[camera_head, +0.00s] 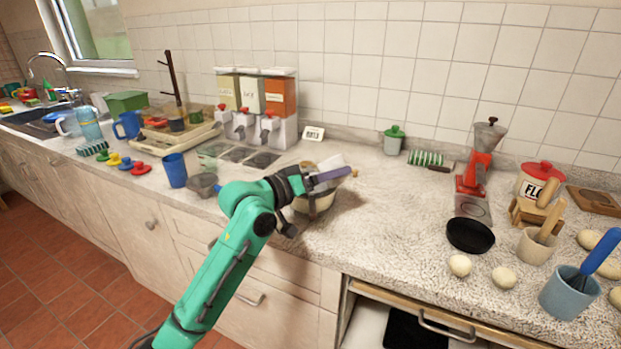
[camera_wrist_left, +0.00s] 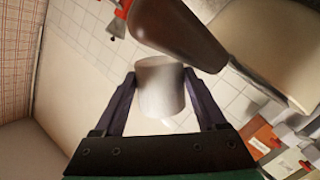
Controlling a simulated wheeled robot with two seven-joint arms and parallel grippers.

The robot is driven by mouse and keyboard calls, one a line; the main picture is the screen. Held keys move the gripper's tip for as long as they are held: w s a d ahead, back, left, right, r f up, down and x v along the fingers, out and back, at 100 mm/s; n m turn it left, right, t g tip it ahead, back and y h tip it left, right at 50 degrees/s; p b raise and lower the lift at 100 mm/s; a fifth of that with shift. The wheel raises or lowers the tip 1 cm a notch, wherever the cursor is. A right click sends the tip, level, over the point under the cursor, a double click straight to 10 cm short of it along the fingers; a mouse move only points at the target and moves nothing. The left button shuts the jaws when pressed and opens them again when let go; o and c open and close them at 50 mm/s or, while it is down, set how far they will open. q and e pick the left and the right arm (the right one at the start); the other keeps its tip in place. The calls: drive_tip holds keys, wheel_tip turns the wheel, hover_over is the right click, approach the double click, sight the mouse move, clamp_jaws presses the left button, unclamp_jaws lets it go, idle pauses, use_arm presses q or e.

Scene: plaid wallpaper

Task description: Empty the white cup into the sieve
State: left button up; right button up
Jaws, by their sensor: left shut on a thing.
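The white cup (camera_wrist_left: 160,85) sits between the two fingers of my left gripper (camera_wrist_left: 160,95) in the left wrist view, and the gripper is shut on it. In the head view my left gripper (camera_head: 330,180) is over the counter, in front of the dispensers. The cup shows there only as a small pale patch (camera_head: 330,163) behind the purple fingers. A beige rounded vessel (camera_head: 318,206) with a darker band is just below the gripper, partly covered by it. I cannot tell whether it is the sieve. What is in the cup is hidden. My right gripper is out of view.
A three-part dispenser (camera_head: 262,130) stands behind to the left. A blue cup (camera_head: 174,170) is left of my arm. A red grinder (camera_head: 473,185), a black dish (camera_head: 470,236) and a blue-grey pot (camera_head: 567,295) are to the right. The counter between vessel and grinder is clear.

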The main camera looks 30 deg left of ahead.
sight(323, 164)
use_arm(q)
drive_tip(key=shift+a+f, duration=0.1)
drive_tip(key=shift+n, duration=0.3)
drive_tip(key=shift+a+r+n, duration=0.15)
drive_tip(key=shift+r+n, duration=0.25)
drive_tip(key=shift+n, duration=0.2)
drive_tip(key=shift+w+a+r+n+t+h+p, duration=0.15)
drive_tip(key=shift+r+n+h+p, duration=0.15)
drive_tip(key=shift+n, duration=0.5)
drive_tip(key=shift+s+d+r+n+t+h+p, duration=0.15)
drive_tip(key=shift+r+n, duration=0.25)
drive_tip(key=shift+n, duration=0.4)
drive_tip(key=n+p, duration=0.1)
drive_tip(key=r+p, duration=0.1)
drive_tip(key=p, duration=0.1)
drive_tip(key=shift+w+a+n, duration=0.1)
drive_tip(key=shift+a+n, duration=0.1)
drive_tip(key=shift+n, duration=0.2)
drive_tip(key=shift+w+a+n+p, duration=0.25)
drive_tip(key=shift+a+n+p, duration=0.15)
drive_tip(key=shift+a+n, duration=0.3)
drive_tip(key=shift+a, duration=0.1)
drive_tip(key=shift+w+a+f+n+t+h+p, duration=0.15)
drive_tip(key=shift+f+n+t+h+p, duration=0.2)
drive_tip(key=shift+n+p, duration=0.5)
